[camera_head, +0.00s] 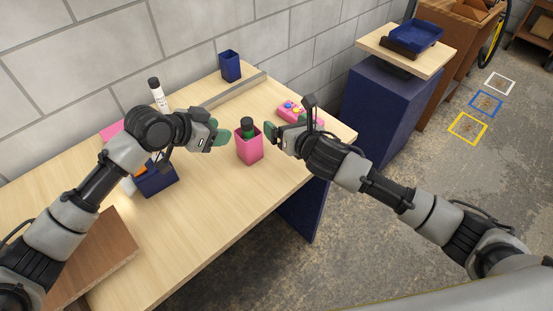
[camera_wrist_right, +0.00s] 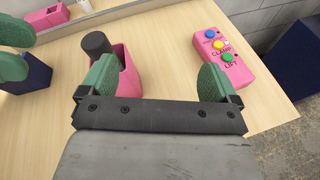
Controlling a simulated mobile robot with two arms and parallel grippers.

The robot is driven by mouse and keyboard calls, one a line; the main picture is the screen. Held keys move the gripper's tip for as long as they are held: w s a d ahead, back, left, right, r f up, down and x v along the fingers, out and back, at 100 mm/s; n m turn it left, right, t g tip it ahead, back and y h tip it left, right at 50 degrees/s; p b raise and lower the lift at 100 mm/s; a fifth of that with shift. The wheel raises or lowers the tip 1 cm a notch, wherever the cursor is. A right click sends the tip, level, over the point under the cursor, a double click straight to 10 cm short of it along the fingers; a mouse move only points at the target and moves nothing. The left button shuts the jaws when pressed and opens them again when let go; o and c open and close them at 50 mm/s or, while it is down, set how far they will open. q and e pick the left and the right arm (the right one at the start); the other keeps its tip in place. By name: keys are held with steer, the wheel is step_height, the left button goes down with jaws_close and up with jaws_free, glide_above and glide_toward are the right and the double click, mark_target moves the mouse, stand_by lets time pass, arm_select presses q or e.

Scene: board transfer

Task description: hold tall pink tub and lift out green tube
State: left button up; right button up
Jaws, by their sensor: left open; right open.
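The tall pink tub (camera_head: 249,152) stands upright on the wooden table, and it also shows in the right wrist view (camera_wrist_right: 128,76). The green tube (camera_head: 247,132) stands in it, its dark cap (camera_wrist_right: 97,43) above the rim; its lower part is hidden. My left gripper (camera_head: 221,136) is open just left of the tub, apart from it. My right gripper (camera_head: 272,134) is open just right of the tub. In the right wrist view, one finger of my right gripper (camera_wrist_right: 156,80) covers part of the tub and tube. Neither gripper holds anything.
A pink button box (camera_wrist_right: 230,57) marked CLAMP and LIFT lies right of the tub. A dark blue cup (camera_head: 230,66) stands at the back beside a grey rail (camera_head: 225,92). A dark blue bin (camera_head: 157,182) and a white bottle (camera_head: 158,97) are left.

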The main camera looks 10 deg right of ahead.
mark_target(256, 149)
steer(key=s+a+f+n, duration=0.1)
steer(key=s, duration=0.1)
steer(key=s+a+f+n+g+y, duration=0.1)
steer(key=s, duration=0.1)
steer(key=s+a+f+n+g, duration=0.1)
steer(key=s+f+n, duration=0.1)
steer(key=shift+s+a+f+y, duration=0.1)
steer(key=shift+s+a+y, duration=0.1)
steer(key=shift+s+y, duration=0.15)
steer(key=shift+a+f, duration=0.2)
steer(key=x, duration=1)
steer(key=shift+f, duration=0.15)
